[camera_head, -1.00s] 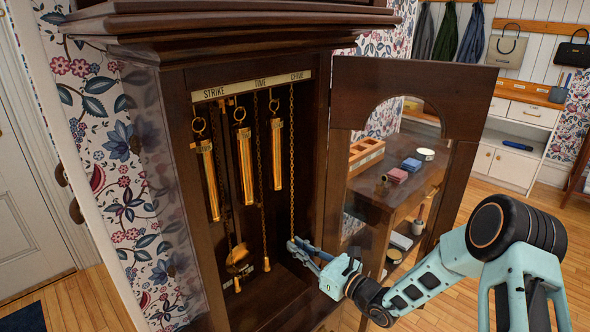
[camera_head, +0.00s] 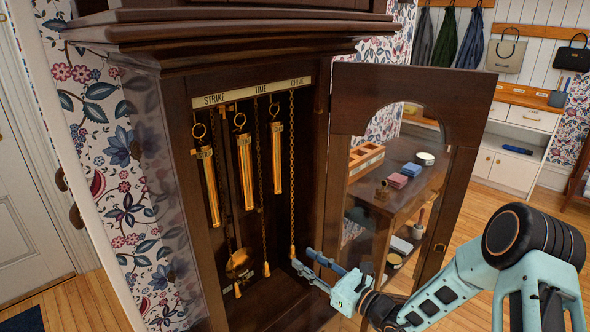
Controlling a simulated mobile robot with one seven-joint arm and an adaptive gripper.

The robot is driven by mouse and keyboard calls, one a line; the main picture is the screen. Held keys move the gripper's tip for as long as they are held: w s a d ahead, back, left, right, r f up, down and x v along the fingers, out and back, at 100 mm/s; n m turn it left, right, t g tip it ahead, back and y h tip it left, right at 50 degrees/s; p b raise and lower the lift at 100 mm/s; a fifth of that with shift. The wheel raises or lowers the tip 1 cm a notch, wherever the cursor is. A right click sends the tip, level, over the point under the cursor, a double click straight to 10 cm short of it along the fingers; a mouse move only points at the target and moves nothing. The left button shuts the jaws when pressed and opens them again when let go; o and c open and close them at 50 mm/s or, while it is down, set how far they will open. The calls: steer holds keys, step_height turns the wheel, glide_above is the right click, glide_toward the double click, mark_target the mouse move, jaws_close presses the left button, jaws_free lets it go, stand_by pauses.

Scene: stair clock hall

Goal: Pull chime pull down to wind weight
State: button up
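The chime pull (camera_head: 292,252) is a small orange piece at the bottom of the right-hand chain (camera_head: 291,170), which hangs straight under the CHIME label (camera_head: 297,82) inside the dark clock case. My gripper (camera_head: 301,259) is low in the case, its two fingers spread with a gap between them. The pull shows at or just beyond the fingertips; I cannot tell whether they touch. The brass chime weight (camera_head: 277,155) hangs high, left of that chain.
The strike weight (camera_head: 209,187) and time weight (camera_head: 245,172) hang further left. The time pull (camera_head: 266,269), strike pull (camera_head: 238,291) and pendulum bob (camera_head: 237,262) hang low. The open glazed door (camera_head: 458,180) stands right, close to my arm. A shelf unit (camera_head: 440,168) stands behind it.

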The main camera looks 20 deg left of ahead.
steer(key=p+v, duration=0.1)
steer(key=v, duration=0.7)
steer(key=shift+d, duration=0.2)
steer(key=shift+s, duration=0.1)
